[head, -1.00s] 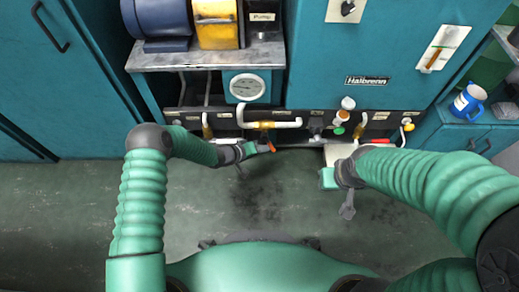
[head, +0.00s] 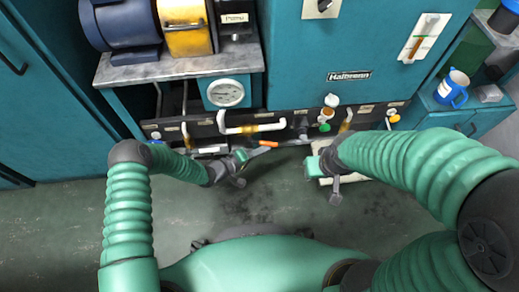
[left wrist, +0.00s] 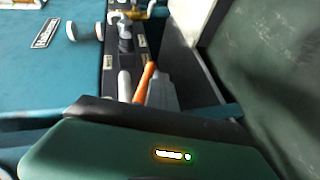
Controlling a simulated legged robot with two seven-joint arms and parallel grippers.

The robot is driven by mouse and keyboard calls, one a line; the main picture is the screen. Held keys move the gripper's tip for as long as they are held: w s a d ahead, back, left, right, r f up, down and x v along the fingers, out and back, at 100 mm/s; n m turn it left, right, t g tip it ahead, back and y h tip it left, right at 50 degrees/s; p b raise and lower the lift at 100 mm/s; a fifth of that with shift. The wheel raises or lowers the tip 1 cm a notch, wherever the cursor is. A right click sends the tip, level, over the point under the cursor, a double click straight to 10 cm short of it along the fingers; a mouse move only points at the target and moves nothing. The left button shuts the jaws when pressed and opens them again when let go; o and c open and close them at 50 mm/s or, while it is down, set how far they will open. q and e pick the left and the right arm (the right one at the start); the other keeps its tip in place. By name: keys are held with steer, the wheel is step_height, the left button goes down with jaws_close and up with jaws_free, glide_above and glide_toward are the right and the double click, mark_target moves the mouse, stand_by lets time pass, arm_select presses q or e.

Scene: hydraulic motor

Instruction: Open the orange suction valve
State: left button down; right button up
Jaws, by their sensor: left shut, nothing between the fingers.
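The orange suction valve handle (head: 269,143) sticks out at the lower edge of the dark pipe panel and lies nearly level in the head view. My left gripper (head: 241,156) is shut and empty, just left of and slightly below the handle in that view. In the left wrist view the orange handle (left wrist: 145,80) shows close by, beside the grey fingers (left wrist: 157,92). I cannot tell whether they touch it. The handle's pivot is not clear. My right gripper (head: 335,190) hangs in front of the panel to the right, away from the handle; its jaw state is unclear.
The dark panel (head: 205,129) carries a white pipe (head: 250,128) with a yellow band and several small valves. The green floor (head: 70,220) is clear at the left.

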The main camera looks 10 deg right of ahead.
arm_select(q)
steer(key=shift+d+r+p, duration=0.35)
steer(key=shift+d+r, duration=0.15)
steer(key=shift+r, duration=0.2)
arm_select(e)
steer(key=shift+r, duration=0.45)
arm_select(q)
steer(key=shift+r, duration=0.1)
stand_by(0.8)
